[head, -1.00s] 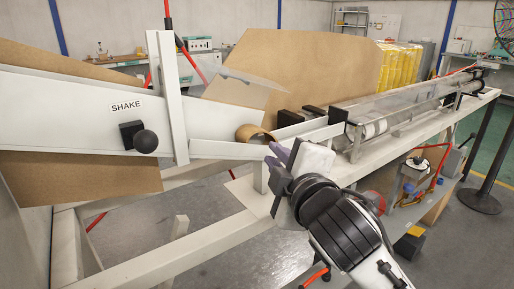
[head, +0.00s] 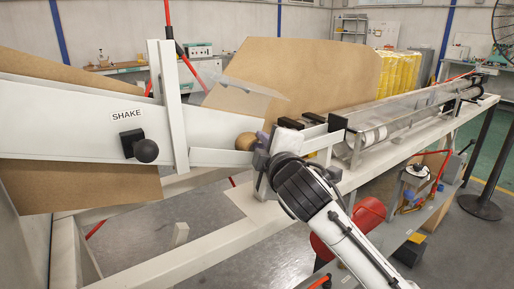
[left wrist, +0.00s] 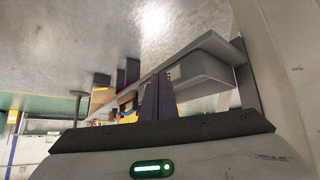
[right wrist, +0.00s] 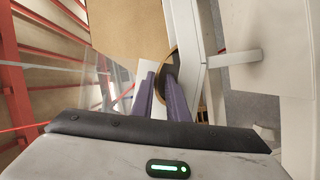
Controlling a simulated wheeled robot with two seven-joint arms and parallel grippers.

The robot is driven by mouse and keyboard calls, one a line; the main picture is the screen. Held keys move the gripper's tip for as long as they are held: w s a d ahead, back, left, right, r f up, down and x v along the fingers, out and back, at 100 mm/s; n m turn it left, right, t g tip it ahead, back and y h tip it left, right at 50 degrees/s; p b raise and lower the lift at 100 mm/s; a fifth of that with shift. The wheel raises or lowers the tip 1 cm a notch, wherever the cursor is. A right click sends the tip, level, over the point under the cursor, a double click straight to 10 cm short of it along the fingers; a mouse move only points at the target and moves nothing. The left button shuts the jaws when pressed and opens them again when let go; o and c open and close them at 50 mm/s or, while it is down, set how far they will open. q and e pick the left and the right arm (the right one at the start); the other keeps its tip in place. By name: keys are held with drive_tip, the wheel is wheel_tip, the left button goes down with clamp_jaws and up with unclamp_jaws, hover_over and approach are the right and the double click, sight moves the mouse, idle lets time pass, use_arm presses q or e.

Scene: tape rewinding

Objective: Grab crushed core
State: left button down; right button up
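The brown cardboard core (head: 245,141) lies at the end of the white chute marked SHAKE in the head view. Its round rim and dark hollow also show in the right wrist view (right wrist: 175,66). My right gripper (head: 262,138) is right at the core's near right side. Its two purple fingers (right wrist: 159,75) show a narrow gap, with the core's rim at the tips; the right finger overlaps the hollow. Whether they touch the core is hard to tell. My left gripper (left wrist: 158,82) is out of the head view; its purple fingers are together and empty.
The white chute (head: 60,105) with a black knob (head: 146,151) is at left. A long clear-covered roller trough (head: 400,115) runs to the back right. A large brown board (head: 310,70) stands behind. White frame beams (head: 200,245) run below the right arm.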

drive_tip(key=shift+w, duration=0.1)
drive_tip(key=shift+c, duration=0.3)
clamp_jaws()
